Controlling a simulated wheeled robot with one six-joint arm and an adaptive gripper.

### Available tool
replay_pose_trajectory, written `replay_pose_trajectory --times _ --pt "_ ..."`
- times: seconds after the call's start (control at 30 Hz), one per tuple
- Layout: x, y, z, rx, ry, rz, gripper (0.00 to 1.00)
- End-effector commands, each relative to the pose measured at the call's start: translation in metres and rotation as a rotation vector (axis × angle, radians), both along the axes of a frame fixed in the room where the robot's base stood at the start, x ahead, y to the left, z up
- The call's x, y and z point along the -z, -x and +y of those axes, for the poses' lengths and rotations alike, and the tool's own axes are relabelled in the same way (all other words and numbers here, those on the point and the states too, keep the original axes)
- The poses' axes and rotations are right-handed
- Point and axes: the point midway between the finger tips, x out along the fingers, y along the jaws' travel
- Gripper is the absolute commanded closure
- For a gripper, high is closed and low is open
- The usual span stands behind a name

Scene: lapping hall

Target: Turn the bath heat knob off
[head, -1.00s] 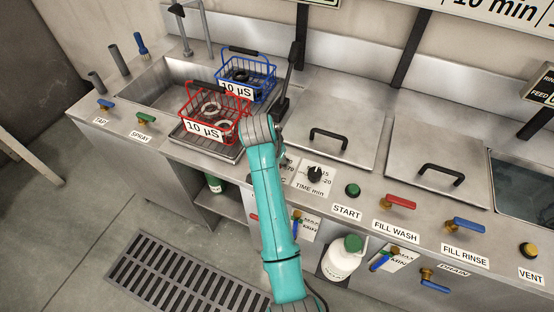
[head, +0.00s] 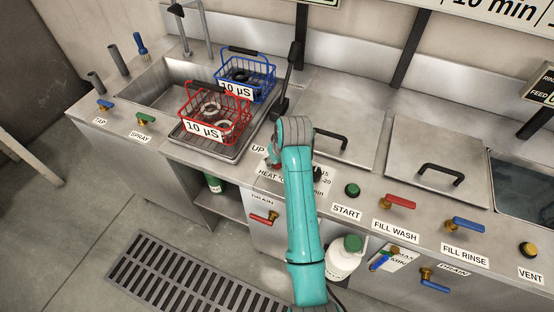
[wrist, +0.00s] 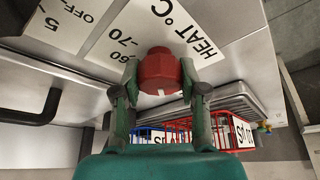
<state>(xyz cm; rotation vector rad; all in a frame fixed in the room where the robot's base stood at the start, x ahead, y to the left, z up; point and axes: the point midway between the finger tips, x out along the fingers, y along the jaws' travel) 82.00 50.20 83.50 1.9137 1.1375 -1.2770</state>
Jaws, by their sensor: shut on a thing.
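The heat knob is a red faceted knob (wrist: 158,68) on a white dial plate (wrist: 205,22) marked HEAT °C, with 60 and 70 readable, in the wrist view. My gripper (wrist: 160,82) has one finger on each side of the knob and is shut on it. The knob's pointer and the dial's off mark cannot be made out. In the head view my arm covers most of the dial; part of the HEAT label (head: 267,175) shows left of the arm.
The timer dial is partly hidden by my arm. A closed lid with a black handle (head: 330,137) is just behind. Red (head: 213,113) and blue (head: 250,72) baskets stand at the left. The START button (head: 352,190) and red FILL WASH lever (head: 400,202) are to the right.

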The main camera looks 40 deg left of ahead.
Motion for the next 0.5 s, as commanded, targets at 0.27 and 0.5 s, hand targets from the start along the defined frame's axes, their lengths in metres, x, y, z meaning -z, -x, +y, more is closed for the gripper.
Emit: replay_pose_trajectory --times 0.27,0.5 --pt "0.0001 -0.0006 -0.0005 -0.238 0.001 0.002 0.93" --pt "0.0 -0.0008 -0.0008 -0.385 0.001 0.002 0.93"
